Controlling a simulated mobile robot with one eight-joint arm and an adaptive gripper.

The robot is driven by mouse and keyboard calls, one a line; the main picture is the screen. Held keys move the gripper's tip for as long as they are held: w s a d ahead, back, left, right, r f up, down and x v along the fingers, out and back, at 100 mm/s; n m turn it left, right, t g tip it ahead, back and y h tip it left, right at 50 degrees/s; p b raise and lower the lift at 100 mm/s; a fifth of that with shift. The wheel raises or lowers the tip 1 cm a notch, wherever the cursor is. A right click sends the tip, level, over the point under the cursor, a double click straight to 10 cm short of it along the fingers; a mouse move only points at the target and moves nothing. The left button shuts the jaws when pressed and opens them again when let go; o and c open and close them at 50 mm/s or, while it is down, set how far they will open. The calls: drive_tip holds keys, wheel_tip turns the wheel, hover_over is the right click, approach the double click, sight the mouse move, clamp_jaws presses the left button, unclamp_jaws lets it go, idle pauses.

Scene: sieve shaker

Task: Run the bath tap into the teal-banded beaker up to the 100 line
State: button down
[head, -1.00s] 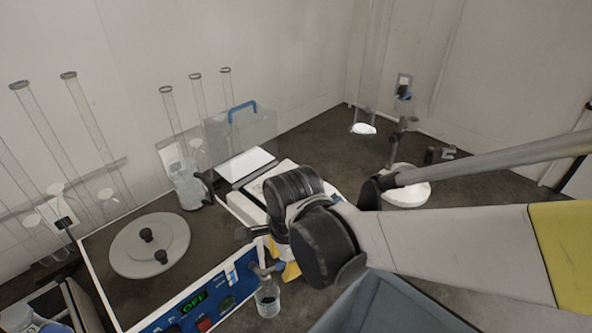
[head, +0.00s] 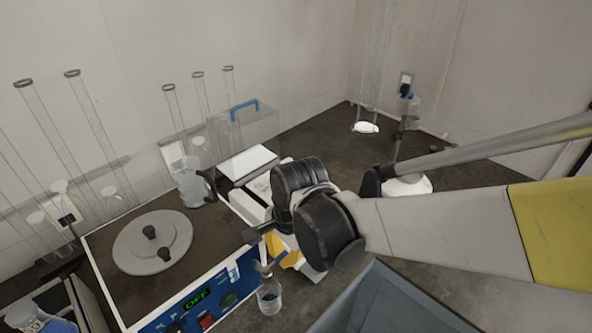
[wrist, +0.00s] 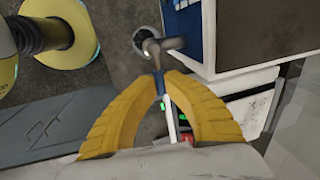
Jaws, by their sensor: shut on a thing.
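The bath (head: 118,222) has a dark top with a round grey lid (head: 152,243) and a blue front panel whose green display reads OFF. Its grey tap (wrist: 165,45) sticks out at the front right corner; it also shows in the head view (head: 262,268). A clear beaker (head: 269,297) stands upright under the tap. Its round mouth (wrist: 142,36) shows partly behind the tap in the wrist view. Its band, lines and water level are too small to read. My gripper (wrist: 161,76) has its yellow fingers shut on the thin blue tap lever (wrist: 160,84).
A clear jug (head: 190,186) stands at the bath's back edge. Tall glass tubes (head: 92,118) line the wall. A clear box with a blue handle (head: 244,105) stands behind my arm. A grey-blue bin (head: 385,303) is at the front.

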drive_tip(key=shift+f, duration=0.1)
drive_tip(key=c, duration=1.4)
unclamp_jaws()
wheel_tip(320, 180, up, 12)
drive_tip(key=s+d, duration=0.1)
drive_tip(key=shift+s+d, duration=0.25)
drive_tip(key=shift+d, duration=0.15)
drive_tip(key=shift+f, duration=0.1)
drive_tip(key=s+d+n+t+h, duration=0.1)
drive_tip(key=s+d+n+t, duration=0.1)
drive_tip(key=d, duration=1)
drive_tip(key=s+d+f+n+t, duration=0.1)
drive_tip(key=d+n+t, duration=0.2)
drive_tip(key=d, duration=0.8)
drive_tip(key=n, duration=0.2)
drive_tip(key=shift+s+d+n+t+h, duration=0.35)
drive_tip(key=shift+s+n+t+h, duration=0.05)
